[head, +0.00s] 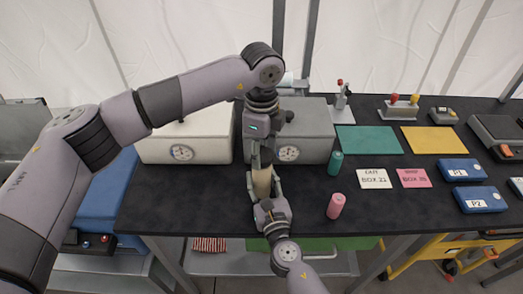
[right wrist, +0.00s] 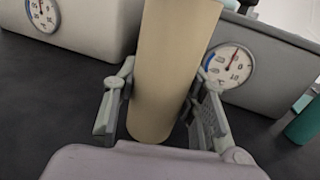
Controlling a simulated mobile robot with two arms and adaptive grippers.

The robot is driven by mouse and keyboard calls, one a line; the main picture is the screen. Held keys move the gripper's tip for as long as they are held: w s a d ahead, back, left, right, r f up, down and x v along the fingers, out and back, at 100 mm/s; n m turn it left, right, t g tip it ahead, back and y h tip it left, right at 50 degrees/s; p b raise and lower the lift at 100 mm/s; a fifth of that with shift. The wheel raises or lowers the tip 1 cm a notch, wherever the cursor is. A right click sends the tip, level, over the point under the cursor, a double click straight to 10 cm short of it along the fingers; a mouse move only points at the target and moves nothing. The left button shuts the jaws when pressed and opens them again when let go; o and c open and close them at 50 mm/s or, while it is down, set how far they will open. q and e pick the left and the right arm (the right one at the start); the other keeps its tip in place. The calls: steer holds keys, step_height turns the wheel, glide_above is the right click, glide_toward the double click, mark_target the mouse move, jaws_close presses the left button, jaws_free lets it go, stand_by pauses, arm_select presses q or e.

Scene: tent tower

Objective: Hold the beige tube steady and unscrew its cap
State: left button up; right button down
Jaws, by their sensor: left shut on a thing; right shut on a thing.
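The beige tube (head: 262,182) stands roughly upright near the front edge of the dark table, before the grey box. It fills the middle of the right wrist view (right wrist: 168,70). My right gripper (head: 264,185) comes from the front and is shut on the tube's body, one finger on each side (right wrist: 162,108). My left gripper (head: 262,155) points down from above and is shut at the tube's top end. The cap is hidden between its fingers. I cannot tell whether the tube's bottom touches the table.
A white box (head: 190,148) and a grey box (head: 313,122), both with dials, stand behind. A green tube (head: 335,164) and a pink tube (head: 336,206) stand to the right. Labels, green and yellow mats and blue cases P1 (head: 466,169) and P2 (head: 480,199) lie further right.

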mark_target(262, 154)
arm_select(q)
steer(key=shift+r, duration=2)
arm_select(e)
steer(key=c, duration=0.9)
jaws_free()
steer(key=v, duration=1.2)
